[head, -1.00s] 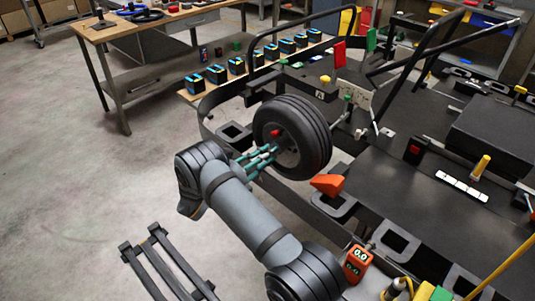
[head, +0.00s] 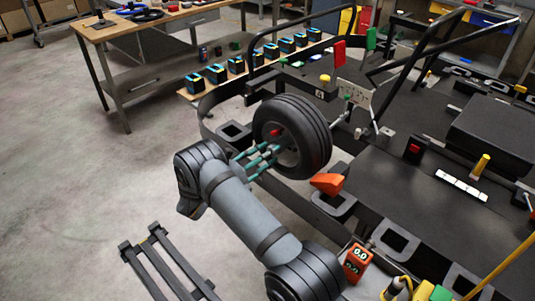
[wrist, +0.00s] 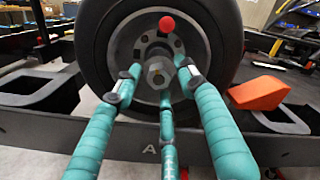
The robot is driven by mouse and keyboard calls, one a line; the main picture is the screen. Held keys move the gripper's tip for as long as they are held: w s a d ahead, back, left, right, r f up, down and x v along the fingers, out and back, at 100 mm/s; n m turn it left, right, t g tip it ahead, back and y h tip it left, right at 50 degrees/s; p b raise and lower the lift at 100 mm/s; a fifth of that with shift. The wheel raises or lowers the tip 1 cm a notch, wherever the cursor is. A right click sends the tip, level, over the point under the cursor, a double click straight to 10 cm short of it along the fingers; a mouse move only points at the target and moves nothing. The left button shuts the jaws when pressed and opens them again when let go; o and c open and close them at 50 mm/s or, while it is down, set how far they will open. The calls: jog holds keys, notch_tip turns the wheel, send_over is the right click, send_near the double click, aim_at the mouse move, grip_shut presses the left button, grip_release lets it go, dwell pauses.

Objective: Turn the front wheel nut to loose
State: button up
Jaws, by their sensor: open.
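The front wheel (head: 314,128) is a black tyre on a grey rim, mounted upright at the kart's side; it fills the upper middle of the wrist view (wrist: 94,45). The wheel nut (wrist: 159,73) is a grey hex nut at the hub centre. A red ball-shaped marker (wrist: 167,24) sits on the rim above it. My gripper (wrist: 157,80) is open, its teal fingers spread left, right and below the nut. The fingertips are close to the hub; I cannot tell whether any touches the nut. In the head view my gripper (head: 270,152) reaches the wheel's outer face.
An orange wedge (head: 327,184) sits right of the wheel, also in the wrist view (wrist: 259,93). A black frame loop (wrist: 38,92) lies left of it. An orange 0.0 display (head: 357,258) stands near my arm. A workbench (head: 130,30) is behind; the left floor is mostly clear.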

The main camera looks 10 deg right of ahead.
jog(key=v, duration=0.8)
jog(key=shift+d, duration=0.1)
jog(key=x, duration=0.8)
jog(key=shift+m, duration=0.3)
